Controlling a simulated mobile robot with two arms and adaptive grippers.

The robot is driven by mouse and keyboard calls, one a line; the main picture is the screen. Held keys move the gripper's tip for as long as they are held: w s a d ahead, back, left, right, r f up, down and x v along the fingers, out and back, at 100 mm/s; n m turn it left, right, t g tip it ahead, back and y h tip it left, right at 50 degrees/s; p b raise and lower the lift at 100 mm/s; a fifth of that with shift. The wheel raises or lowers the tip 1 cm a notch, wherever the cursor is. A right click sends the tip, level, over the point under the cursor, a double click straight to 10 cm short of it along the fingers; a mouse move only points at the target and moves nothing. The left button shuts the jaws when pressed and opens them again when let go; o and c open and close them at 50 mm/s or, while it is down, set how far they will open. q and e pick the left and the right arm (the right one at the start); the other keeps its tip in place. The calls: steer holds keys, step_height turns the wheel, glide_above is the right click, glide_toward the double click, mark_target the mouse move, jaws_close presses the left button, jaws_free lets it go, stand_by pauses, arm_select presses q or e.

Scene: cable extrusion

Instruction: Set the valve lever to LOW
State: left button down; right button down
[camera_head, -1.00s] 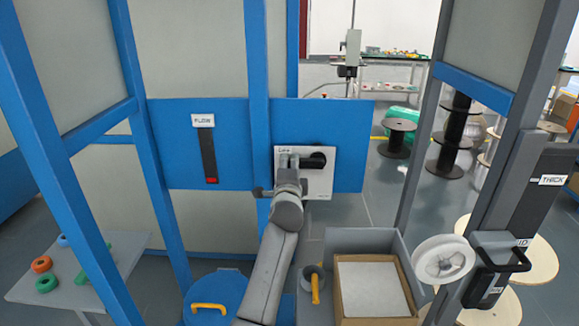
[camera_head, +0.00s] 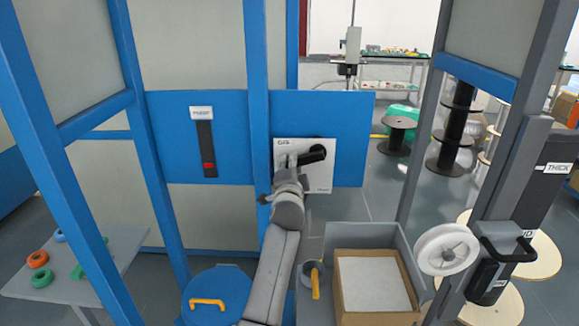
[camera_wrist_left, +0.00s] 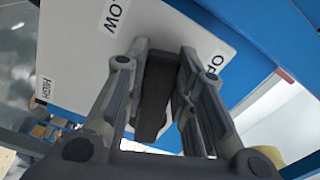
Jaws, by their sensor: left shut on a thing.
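The valve lever (camera_head: 314,154) is a black bar on a white plate (camera_head: 322,180) fixed to a blue panel. In the head view it slants up to the right. My left gripper (camera_head: 291,162) reaches it from below and covers its left part. In the left wrist view, the fingers (camera_wrist_left: 155,62) are shut on the dark lever (camera_wrist_left: 154,98), one on each side. There, a LOW label (camera_wrist_left: 115,15) is above the left finger, HIGH (camera_wrist_left: 44,90) is at far left, and a partly hidden label (camera_wrist_left: 212,66) is beside the right finger. My right gripper is not in view.
A dark gauge (camera_head: 205,140) with a red marker (camera_head: 209,165) is left of a blue post (camera_head: 258,90). A grey bin with a cardboard box (camera_head: 376,311) and a white spool (camera_head: 446,250) stand at the lower right. A blue lid with a yellow handle (camera_head: 208,303) is below.

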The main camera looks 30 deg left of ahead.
arm_select(q)
steer(key=shift+w+d+f+n+b, duration=0.15)
steer(key=shift+d+f+n+b, duration=0.15)
steer(key=shift+f+n+b, duration=0.45)
steer(key=shift+w+d+f+n+b, duration=0.25)
steer(key=shift+f+n+b, duration=0.2)
steer(key=shift+n, duration=0.6)
steer(key=shift+w+d+f+n+b, duration=0.1)
steer(key=shift+d+f+n+b, duration=0.2)
steer(key=shift+f+n+b, duration=0.45)
steer(key=shift+r+n, duration=0.2)
steer(key=shift+n, duration=0.05)
steer(key=c, duration=1.2)
jaws_free()
steer(key=shift+r, duration=0.1)
